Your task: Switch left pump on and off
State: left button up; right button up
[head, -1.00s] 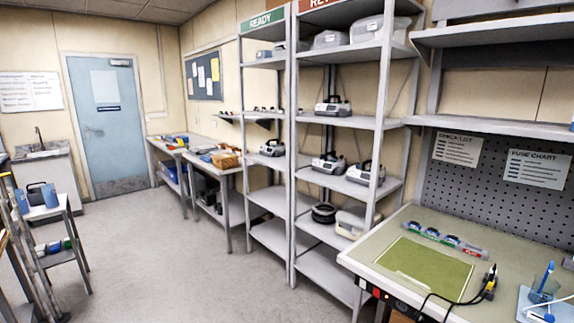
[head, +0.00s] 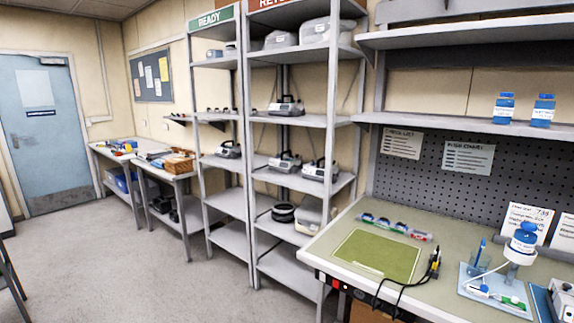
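Several grey-and-white pumps with dark handles stand on the shelving. One pump (head: 286,106) is on the upper middle shelf of the right-hand rack. Two more, a left one (head: 285,162) and a right one (head: 320,170), sit on the shelf below it. Another pump (head: 228,149) is on the rack under the READY sign. A white device (head: 562,298) at the bottom right edge of the workbench is cut off, so I cannot tell what it is. I cannot tell which pump is the left one of the task. Neither of my grippers is in view.
The workbench (head: 345,229) carries a green mat (head: 377,256), a row of coloured fuses (head: 396,226), a black-cabled tool (head: 434,262) and a blue-capped bottle (head: 523,238) on a stand. Two blue bottles stand on the shelf above. The floor (head: 110,262) is open at left.

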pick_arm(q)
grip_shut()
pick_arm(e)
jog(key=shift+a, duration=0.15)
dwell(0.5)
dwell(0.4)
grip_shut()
